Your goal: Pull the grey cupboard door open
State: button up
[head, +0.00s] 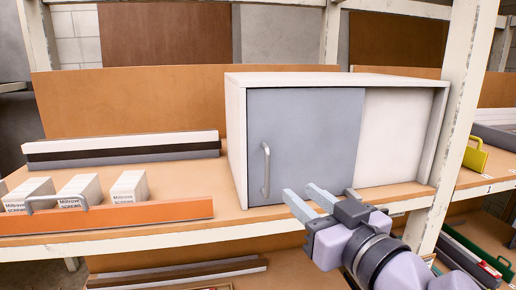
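The grey cupboard door (305,140) is a flat panel on the left part of the front of a white cupboard (330,80) on the shelf. It looks closed. A vertical silver bar handle (266,170) sits near the door's left edge. My gripper (305,200) is in front of the door's lower part, to the right of and a little below the handle. Its two fingers are spread apart with nothing between them. It appears apart from the handle; whether it touches the door cannot be told.
The orange-fronted drawer or tray (140,217) with several white boxes (80,187) lies left of the cupboard. Stacked strips (120,150) lie behind it. A cream rack post (455,120) stands close on the right. The shelf edge (200,237) runs below the cupboard.

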send_near(269, 166)
jog(key=x, duration=0.8)
jog(key=shift+w+a, duration=0.2)
jog(key=shift+w, duration=0.1)
jog(key=shift+x, duration=1)
jog(key=shift+s+d, duration=0.1)
jog(key=shift+c, duration=0.4)
grip_shut()
